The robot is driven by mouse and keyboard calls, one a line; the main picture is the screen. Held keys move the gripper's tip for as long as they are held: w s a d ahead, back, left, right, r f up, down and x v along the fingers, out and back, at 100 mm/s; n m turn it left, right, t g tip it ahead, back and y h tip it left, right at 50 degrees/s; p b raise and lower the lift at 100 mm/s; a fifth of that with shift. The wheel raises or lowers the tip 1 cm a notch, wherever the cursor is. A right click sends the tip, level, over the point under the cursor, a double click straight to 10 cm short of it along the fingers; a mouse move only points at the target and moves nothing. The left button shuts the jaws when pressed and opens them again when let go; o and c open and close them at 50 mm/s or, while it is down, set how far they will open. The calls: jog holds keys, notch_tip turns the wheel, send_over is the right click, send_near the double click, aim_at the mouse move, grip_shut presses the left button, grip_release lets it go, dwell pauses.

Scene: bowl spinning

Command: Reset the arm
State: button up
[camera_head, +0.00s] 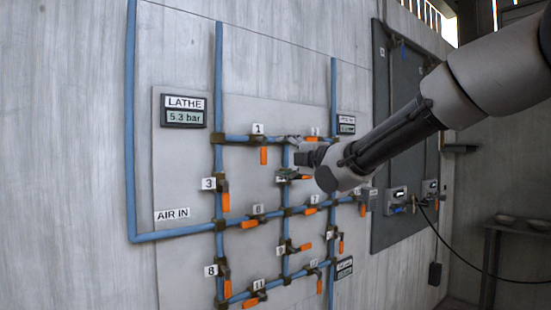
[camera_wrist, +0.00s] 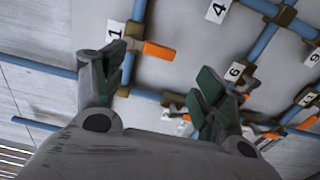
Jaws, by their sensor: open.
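My gripper (camera_head: 290,158) is in front of the pipe panel (camera_head: 180,260) in the head view, at the end of my arm, which reaches in from the upper right. In the wrist view my gripper (camera_wrist: 160,85) shows two fingers spread apart with nothing between them but a view of the panel. An orange valve handle (camera_wrist: 159,50) by the label 1 lies beyond the left finger. The same handle (camera_head: 264,156) hangs down in the head view, left of my gripper. I cannot tell whether a finger touches any pipe. My gripper and arm hide part of the panel's upper middle.
Blue pipes (camera_head: 180,233) with several orange-handled valves cover the panel. A LATHE display (camera_head: 184,117) reads 5.3 bar. A dark board (camera_head: 395,150) with fittings hangs at the right, with a hanging black cable (camera_head: 455,260). A shelf (camera_head: 520,227) with dishes stands far right.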

jog(key=shift+s+d, duration=0.3)
jog(key=shift+s, duration=0.1)
jog(key=s+d+f+m+g+h, duration=0.25)
jog(key=d+f+m, duration=0.2)
jog(key=f, duration=0.35)
jog(key=s+d+f+m+g+h, duration=0.1)
jog(key=d+f+m+g+h, duration=0.15)
jog(key=f+m, duration=0.4)
jog(key=s+d+f+m+g+h, duration=0.1)
jog(key=s+d+f+m+g, duration=0.1)
jog(key=s+d, duration=0.5)
jog(key=s+d+f+m+g+h, duration=0.2)
jog(key=s+d+f+m, duration=0.2)
jog(key=s, duration=0.9)
jog(key=s+d+f+m+g+h, duration=0.1)
jog(key=s+d+f+m+h, duration=0.1)
jog(key=s+d+m, duration=0.6)
jog(key=shift+s+d+f+g, duration=0.45)
jog(key=shift+s+d, duration=0.8)
jog(key=shift+d, duration=0.2)
